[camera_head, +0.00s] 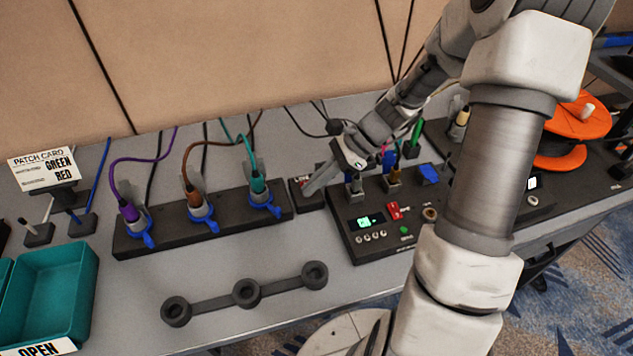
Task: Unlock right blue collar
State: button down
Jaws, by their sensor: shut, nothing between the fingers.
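A black strip (178,238) holds three plugs, purple, brown and teal, each with a blue collar at its base. The right blue collar (268,207) sits around the base of the teal plug (259,184), with a tab pointing down and right. The middle blue collar (210,222) and left blue collar (147,238) show similar tabs. My gripper (308,191) is shut and empty. Its fingertips are right of the right collar, apart from it, near the strip's right end and a small dark block. My arm hides part of the table to the right.
A black control box (345,232) with a green display stands right of the strip. A three-ring dark bar (213,301) lies in front. A teal bin (58,290) and patch card (45,168) are at left. Orange parts (580,117) lie at right. Cables hang behind the plugs.

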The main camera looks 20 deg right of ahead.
aim_at(266, 201)
jog(key=b+x, duration=0.1)
jog(key=x, duration=0.5)
jog(key=shift+a+f, duration=0.1)
